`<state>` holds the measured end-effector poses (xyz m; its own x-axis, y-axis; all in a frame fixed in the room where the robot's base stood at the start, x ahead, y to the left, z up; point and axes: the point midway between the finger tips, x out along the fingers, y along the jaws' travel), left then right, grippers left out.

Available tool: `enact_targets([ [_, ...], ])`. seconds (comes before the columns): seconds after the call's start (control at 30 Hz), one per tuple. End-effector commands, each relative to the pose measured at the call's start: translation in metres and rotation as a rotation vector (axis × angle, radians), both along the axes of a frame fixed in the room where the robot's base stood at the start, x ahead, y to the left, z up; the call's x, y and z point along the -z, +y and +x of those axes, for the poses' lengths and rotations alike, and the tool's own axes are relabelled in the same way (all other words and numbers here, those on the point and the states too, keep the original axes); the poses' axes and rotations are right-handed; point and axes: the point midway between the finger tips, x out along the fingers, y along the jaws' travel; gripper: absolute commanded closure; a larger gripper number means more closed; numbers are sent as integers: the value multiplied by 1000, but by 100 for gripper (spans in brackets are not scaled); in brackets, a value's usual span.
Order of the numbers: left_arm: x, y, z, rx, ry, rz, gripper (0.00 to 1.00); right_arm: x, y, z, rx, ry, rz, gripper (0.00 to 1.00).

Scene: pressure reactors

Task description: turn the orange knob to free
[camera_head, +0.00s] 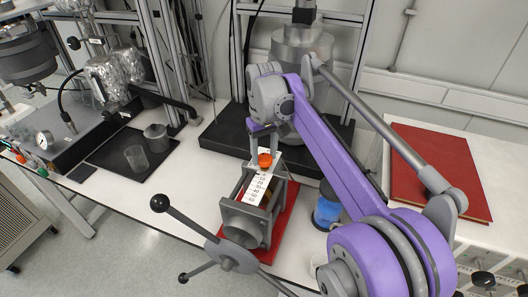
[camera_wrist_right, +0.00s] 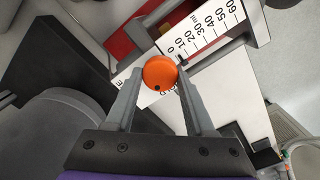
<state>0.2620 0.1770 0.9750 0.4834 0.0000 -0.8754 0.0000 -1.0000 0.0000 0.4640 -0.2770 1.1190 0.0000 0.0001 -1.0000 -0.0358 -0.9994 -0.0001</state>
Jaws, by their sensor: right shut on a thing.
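The orange knob (camera_head: 265,159) sits at the far end of a white scale plate (camera_head: 261,185) on a grey metal frame. My right gripper (camera_head: 265,153) reaches down to it from the far side. In the right wrist view the round orange knob (camera_wrist_right: 160,72) lies between the two fingertips of my right gripper (camera_wrist_right: 160,80), which is shut on it. The scale (camera_wrist_right: 195,38) with its numbers runs up and right from the knob; lettering beside the knob is partly hidden by the knob and fingers. My left gripper is not in view.
The frame stands on a red mat (camera_head: 284,222) on the white bench. A grey handwheel with black-tipped spokes (camera_head: 225,257) is at its near side. A blue-labelled bottle (camera_head: 327,211) stands to the right, a red book (camera_head: 437,165) farther right. A reactor vessel (camera_head: 302,50) rises behind.

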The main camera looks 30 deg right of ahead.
Motion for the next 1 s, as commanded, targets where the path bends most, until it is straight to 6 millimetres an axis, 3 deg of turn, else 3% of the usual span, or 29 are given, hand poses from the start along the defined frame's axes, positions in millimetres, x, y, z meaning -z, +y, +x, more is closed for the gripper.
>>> enact_targets([
  [0.5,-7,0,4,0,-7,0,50,0,-1,-1,460,0,0,100],
  [1.0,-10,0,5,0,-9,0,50,0,-2,-1,673,0,0,100],
])
